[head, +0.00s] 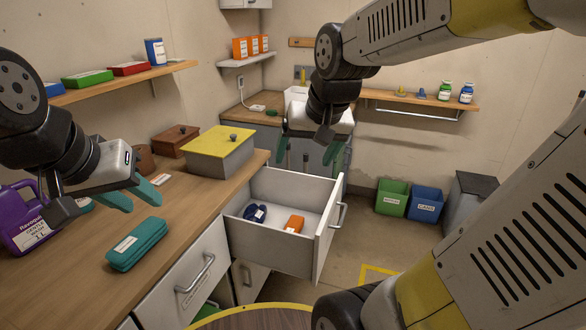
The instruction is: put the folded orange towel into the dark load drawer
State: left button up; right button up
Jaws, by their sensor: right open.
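A small orange folded item (295,222) with a white label, which looks like the towel, lies on the floor of the open drawer (268,258). This drawer looks white-grey; its label, if any, is not visible. A dark blue bundle (250,212) with a label lies to the left of the orange item. My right gripper (309,160) is open and empty, above and behind the open drawer. My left gripper (105,203) is open and empty above the counter, near a teal folded item (137,244) with a label; they look apart.
The wooden counter holds a purple jug (22,222), a yellow-lidded box (220,150) and a brown box (175,140). A front with a handle (196,272) is below the counter. Green (392,196) and blue (425,203) bins stand on the floor at the back right.

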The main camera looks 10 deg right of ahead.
jog(key=s+a+n+y, duration=0.1)
jog(key=s+a+n, duration=0.1)
jog(key=s, duration=0.7)
jog(key=shift+a+r+t, duration=0.15)
jog(key=shift+r+t, duration=0.1)
jog(key=shift+t, duration=0.05)
